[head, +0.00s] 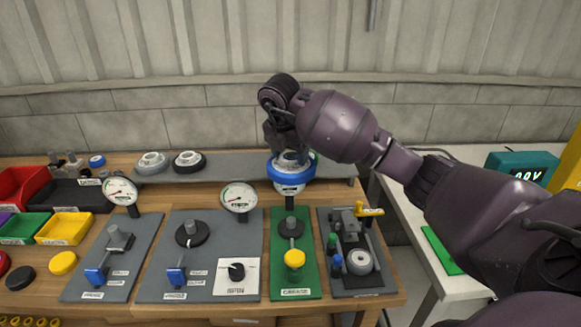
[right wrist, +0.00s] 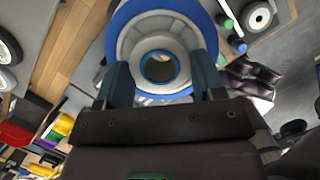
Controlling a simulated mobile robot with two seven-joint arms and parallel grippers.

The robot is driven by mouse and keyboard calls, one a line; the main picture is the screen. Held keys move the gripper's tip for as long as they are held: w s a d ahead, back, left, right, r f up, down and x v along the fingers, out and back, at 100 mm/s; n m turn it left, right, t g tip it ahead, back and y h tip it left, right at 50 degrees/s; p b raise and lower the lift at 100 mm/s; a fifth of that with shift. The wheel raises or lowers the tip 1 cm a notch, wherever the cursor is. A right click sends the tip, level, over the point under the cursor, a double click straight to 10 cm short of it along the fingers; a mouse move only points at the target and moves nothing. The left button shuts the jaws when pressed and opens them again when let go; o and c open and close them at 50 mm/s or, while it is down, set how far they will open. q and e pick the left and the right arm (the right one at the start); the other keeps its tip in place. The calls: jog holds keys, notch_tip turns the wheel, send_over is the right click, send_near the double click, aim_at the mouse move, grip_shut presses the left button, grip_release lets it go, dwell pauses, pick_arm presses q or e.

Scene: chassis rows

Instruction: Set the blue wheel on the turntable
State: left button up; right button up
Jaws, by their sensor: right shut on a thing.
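The blue wheel (head: 291,178) has a blue rim and a pale hub. My right gripper (head: 287,152) is shut on it from above and holds it over the green board (head: 305,268), near the front edge of the grey shelf. In the right wrist view the blue wheel (right wrist: 121,22) fills the upper middle, with a finger at either side of its hub. A gauge partly shows just below the wheel. Dark round discs lie on the green board (head: 291,229) and on the grey board (head: 192,234); I cannot tell which is the turntable. My left gripper is not in view.
Two more wheels, one grey-rimmed (head: 152,161) and one black-rimmed (head: 189,161), lie on the grey shelf (head: 230,168). Gauges (head: 239,197) stand behind the boards. A board with small parts (head: 357,262) is to the right. Coloured bins (head: 65,228) are at left.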

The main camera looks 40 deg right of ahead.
jog(key=shift+r, duration=0.45)
notch_tip(320, 180, up, 4)
jog(key=shift+p, duration=1.25)
